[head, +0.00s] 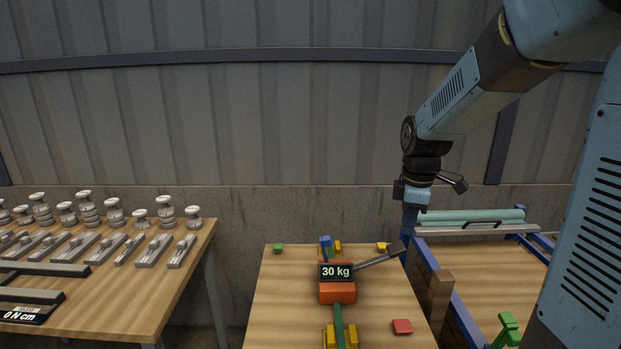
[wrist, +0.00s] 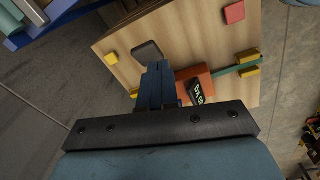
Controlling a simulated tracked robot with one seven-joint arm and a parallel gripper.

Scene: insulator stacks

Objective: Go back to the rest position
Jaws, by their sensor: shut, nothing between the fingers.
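My gripper (head: 410,219) hangs from the arm, pointing down, right of the middle table's far end in the head view. In the wrist view its two blue fingers (wrist: 157,82) are together with nothing between them. An orange block with a "30 kg" display (head: 337,291) sits on the middle table, apart from the gripper. A grey lever (head: 379,257) sticks up to the right from it, and a green bar (head: 339,328) runs toward the front. The block also shows beside the fingers in the wrist view (wrist: 197,77).
The middle table (head: 285,300) bears small yellow, green and red (head: 402,326) pieces. The left table (head: 150,290) holds several insulators (head: 88,208) and grey bars. On the right, a blue frame (head: 455,305) carries a teal cylinder (head: 470,215). A wall stands behind; space above the tables is clear.

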